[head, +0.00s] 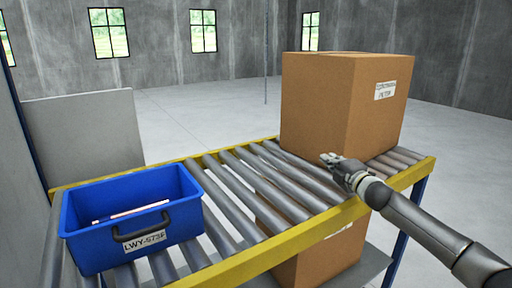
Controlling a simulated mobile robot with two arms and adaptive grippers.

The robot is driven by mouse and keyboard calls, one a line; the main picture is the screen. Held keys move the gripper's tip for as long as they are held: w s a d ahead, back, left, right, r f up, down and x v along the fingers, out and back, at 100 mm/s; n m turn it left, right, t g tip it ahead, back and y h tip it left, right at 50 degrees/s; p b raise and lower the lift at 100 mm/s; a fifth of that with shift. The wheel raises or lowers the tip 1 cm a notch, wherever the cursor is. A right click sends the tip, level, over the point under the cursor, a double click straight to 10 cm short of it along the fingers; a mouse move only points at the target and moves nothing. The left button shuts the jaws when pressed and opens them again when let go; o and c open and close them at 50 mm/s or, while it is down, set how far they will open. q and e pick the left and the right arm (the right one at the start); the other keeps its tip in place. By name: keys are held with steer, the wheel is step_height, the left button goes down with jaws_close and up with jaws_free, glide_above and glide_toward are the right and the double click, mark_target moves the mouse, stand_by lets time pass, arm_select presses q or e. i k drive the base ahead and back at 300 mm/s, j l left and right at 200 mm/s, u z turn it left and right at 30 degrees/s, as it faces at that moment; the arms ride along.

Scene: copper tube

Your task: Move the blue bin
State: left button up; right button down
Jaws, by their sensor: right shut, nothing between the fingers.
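The blue bin (180,221) sits upright on the left part of the roller conveyor (262,250). It has a dark handle and a white label reading about "LWY-S73F" on its front face. A thin copper-coloured tube (128,215) lies inside it. My right gripper (328,158) is shut and empty. It is over the right part of the conveyor, in front of the large cardboard box and well to the right of the bin, not touching the bin. My left gripper is not in view.
A large cardboard box (330,105) stands on the conveyor's right part. Another cardboard box (318,262) sits on a shelf below. A grey panel (85,135) stands behind the bin. The rollers between bin and large box are bare. Open floor lies beyond.

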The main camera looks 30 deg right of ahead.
mark_target(95, 250)
steer(key=k+j, duration=0.1)
steer(key=k, duration=0.4)
steer(key=k+j, duration=0.1)
steer(key=k, duration=0.4)
